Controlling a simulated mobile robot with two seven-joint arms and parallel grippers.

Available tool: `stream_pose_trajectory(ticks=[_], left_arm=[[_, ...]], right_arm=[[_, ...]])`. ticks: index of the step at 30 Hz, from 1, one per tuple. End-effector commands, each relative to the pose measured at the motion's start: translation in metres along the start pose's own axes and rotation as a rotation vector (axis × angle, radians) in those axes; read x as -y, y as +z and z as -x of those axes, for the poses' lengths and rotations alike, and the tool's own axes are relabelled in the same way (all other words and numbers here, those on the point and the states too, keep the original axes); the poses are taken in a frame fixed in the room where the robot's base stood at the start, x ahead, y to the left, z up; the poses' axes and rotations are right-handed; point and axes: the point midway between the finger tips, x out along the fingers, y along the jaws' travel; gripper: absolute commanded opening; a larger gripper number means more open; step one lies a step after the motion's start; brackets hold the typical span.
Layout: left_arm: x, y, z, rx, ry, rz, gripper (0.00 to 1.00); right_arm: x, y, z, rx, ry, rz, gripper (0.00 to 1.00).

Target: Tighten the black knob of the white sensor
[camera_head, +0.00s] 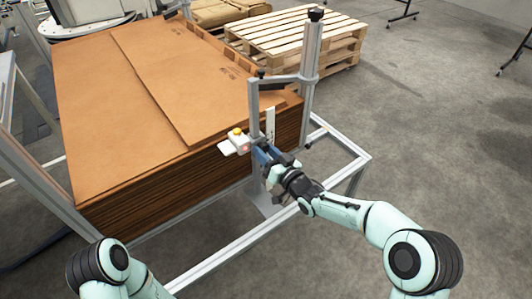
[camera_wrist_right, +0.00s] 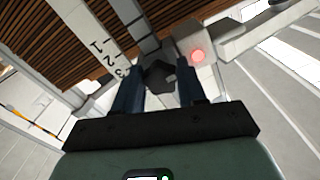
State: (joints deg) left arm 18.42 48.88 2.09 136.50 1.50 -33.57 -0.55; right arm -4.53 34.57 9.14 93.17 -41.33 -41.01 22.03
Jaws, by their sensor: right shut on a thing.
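The white sensor (camera_head: 232,146) sits on the frame post at the near corner of the cardboard stack, with a yellow-orange top and a red light. In the right wrist view the white sensor (camera_wrist_right: 206,62) shows its lit red spot. The black knob (camera_wrist_right: 158,79) lies between the blue fingers of my right gripper (camera_wrist_right: 159,88), which is shut on it. In the head view my right gripper (camera_head: 265,156) is at the post just right of the sensor and hides the knob. My left arm shows at the bottom left; its gripper is out of view.
A tall stack of brown cardboard sheets (camera_head: 150,90) stands behind the sensor. A metal post (camera_head: 312,50) and lower frame rails (camera_head: 235,250) surround it. A white numbered scale (camera_wrist_right: 98,45) is beside the gripper.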

Motion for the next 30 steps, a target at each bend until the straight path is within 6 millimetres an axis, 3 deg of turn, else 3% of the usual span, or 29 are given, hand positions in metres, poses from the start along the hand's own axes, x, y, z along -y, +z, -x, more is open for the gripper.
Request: stream_pose_trajectory(ticks=[19,20,21,22,30], left_arm=[[0.0006,-0.0028,-0.0016,-0.008,0.0,0.001,0.83],[0.0006,-0.0028,-0.0016,-0.008,-0.001,0.001,0.83],[0.0006,-0.0028,-0.0016,-0.008,-0.001,0.001,0.83],[0.0006,-0.0028,-0.0016,-0.008,0.0,0.0,0.83],[0.0005,-0.0026,-0.0015,-0.008,0.0,0.0,0.83]], right_arm=[[0.0007,-0.0009,-0.0001,-0.002,-0.001,-0.052,0.1],[0.0007,-0.0009,-0.0001,-0.002,-0.001,-0.052,0.47],[0.0007,-0.0009,-0.0001,-0.002,-0.001,-0.051,0.6],[0.0007,-0.0008,-0.0001,-0.002,-0.001,-0.051,0.66],[0.0004,-0.0004,0.0002,-0.001,0.0,-0.05,0.66]])
